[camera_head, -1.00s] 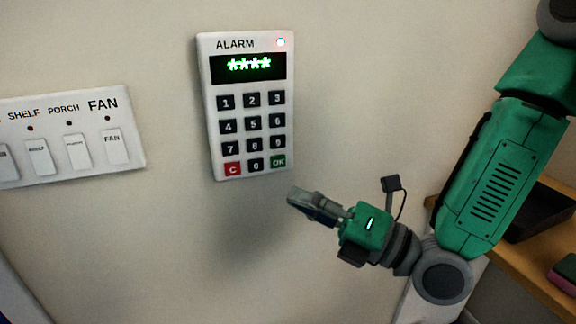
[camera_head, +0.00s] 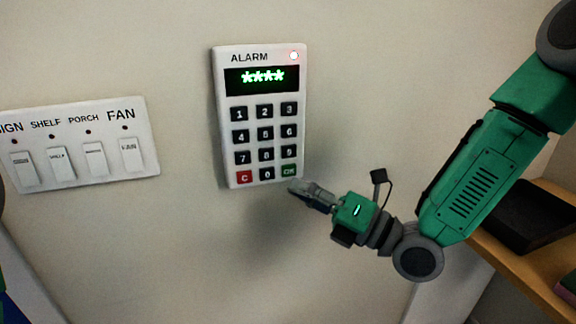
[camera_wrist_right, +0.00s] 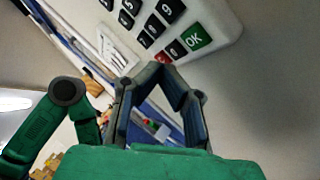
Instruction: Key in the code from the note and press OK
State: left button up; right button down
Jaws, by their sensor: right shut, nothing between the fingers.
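The white ALARM keypad (camera_head: 226,120) is on the wall. Its display (camera_head: 262,79) shows several green asterisks, and a red light glows at its top right. The green OK key (camera_head: 289,170) is at the bottom right of the keys, beside the 0 key and the red C key (camera_head: 245,177). My right gripper (camera_head: 294,187) is shut and empty, its tips just below the OK key. In the right wrist view the shut fingertips (camera_wrist_right: 158,72) appear below the OK key (camera_wrist_right: 194,39); I cannot tell whether they touch the keypad. No note is in view.
A white switch panel (camera_head: 92,185) with SHELF, PORCH and FAN switches is on the wall to the left. A wooden shelf (camera_head: 510,262) with a dark tray (camera_head: 530,215) is at the right, behind my right arm. The wall below the keypad is bare.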

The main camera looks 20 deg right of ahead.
aim_at(276, 168)
jog(key=shift+w+d+b, duration=0.1)
jog(key=shift+w+b, duration=0.35)
jog(key=shift+w, duration=0.9)
jog(key=shift+w, duration=0.1)
dwell(0.4)
jog(key=shift+w+b, duration=0.25)
jog(key=shift+b, duration=0.05)
jog(key=shift+w+r, duration=0.1)
jog(key=shift+w, duration=0.25)
dwell(0.5)
jog(key=shift+s+b, duration=0.1)
jog(key=shift+b, duration=0.2)
jog(key=shift+s, duration=0.7)
jog(key=shift+s, duration=0.1)
